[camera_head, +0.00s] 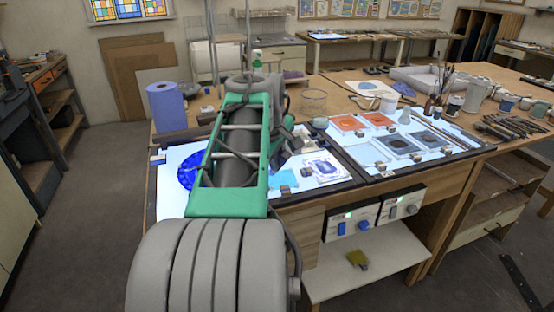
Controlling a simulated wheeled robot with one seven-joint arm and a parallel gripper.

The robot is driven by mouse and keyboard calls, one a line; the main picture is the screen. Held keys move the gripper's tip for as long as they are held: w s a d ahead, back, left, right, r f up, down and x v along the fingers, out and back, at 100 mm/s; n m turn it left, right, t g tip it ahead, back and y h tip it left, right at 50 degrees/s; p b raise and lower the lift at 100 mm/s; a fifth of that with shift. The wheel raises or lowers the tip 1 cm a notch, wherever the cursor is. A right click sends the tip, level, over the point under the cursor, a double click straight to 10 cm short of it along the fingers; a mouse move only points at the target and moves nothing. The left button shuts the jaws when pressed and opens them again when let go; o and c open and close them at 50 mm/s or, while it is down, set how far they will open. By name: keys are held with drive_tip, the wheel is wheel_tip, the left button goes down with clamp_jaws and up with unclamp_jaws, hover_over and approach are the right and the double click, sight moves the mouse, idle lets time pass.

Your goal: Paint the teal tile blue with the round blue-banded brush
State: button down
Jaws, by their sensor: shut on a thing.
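The teal tile (284,179) lies on the lit left panel, just right of my arm, which covers part of that area. My gripper (291,143) shows only partly, as grey parts beyond the arm and above the panel. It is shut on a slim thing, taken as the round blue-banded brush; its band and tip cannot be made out. A pale tile or tray with dark blue paint (322,168) lies right of the teal tile. A round deep blue piece (189,171) lies at the left of the panel, partly behind my arm.
A second lit panel (440,150) on the right bears orange and dark grey glass tiles. A blue paper roll (166,106) and a glass jar (314,102) stand behind. Brushes in a pot, jars (454,106) and loose tools (508,128) crowd the right side.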

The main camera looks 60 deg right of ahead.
drive_tip(key=shift+f, duration=0.15)
drive_tip(key=shift+s+d+f, duration=0.1)
drive_tip(key=shift+s+d, duration=0.6)
drive_tip(key=shift+s, duration=0.35)
drive_tip(key=s+d, duration=0.2)
drive_tip(key=shift+s, duration=0.35)
wheel_tip(320, 180, up, 5)
drive_tip(key=p, duration=0.4)
